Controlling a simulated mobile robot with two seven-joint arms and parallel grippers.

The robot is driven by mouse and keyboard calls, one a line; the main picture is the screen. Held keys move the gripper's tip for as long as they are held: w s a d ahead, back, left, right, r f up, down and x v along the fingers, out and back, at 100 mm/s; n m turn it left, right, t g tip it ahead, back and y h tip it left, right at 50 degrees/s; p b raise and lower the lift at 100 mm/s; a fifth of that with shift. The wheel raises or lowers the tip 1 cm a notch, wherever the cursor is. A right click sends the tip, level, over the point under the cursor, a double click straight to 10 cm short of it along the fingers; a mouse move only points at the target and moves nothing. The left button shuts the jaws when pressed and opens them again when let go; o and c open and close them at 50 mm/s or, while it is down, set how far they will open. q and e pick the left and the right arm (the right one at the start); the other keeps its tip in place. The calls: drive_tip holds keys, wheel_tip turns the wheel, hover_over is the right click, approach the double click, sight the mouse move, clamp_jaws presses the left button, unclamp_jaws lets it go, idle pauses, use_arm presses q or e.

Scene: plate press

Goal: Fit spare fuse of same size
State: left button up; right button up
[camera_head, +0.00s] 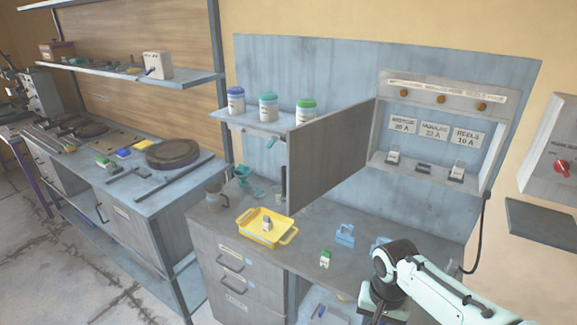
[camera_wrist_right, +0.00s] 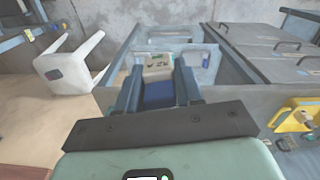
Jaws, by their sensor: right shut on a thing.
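My right gripper (camera_wrist_right: 158,72) is shut on a fuse (camera_wrist_right: 158,68) with a pale top and a blue body in the right wrist view. In the head view the gripper is at the bottom edge, and its held fuse cannot be made out. The open fuse box (camera_head: 440,103) on the wall has three labelled positions. White-topped fuses sit in the left (camera_head: 393,157) and right (camera_head: 457,172) ones; the middle holder (camera_head: 423,166) looks dark, with no white body showing. A fuse (camera_head: 267,224) lies in the yellow tray (camera_head: 285,239). A green-and-white fuse (camera_head: 325,259) stands on the bench. My left gripper is out of view.
The grey box door (camera_head: 330,155) stands open leftward. Blue handled pieces (camera_head: 345,235) are on the bench (camera_head: 290,255) near my right arm. Jars (camera_head: 268,107) stand on a shelf above. A panel with a red knob (camera_head: 563,167) is at right.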

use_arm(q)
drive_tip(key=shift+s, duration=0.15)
use_arm(e)
drive_tip(key=w+f+n, duration=0.2)
drive_tip(key=f, duration=0.6)
drive_tip(key=w+a+f+n, duration=0.1)
drive_tip(key=f+n, duration=0.1)
drive_tip(key=f, duration=0.7)
drive_tip(key=shift+w+a+f, duration=0.15)
drive_tip(key=shift+w+a, duration=0.1)
drive_tip(key=shift+w, duration=0.15)
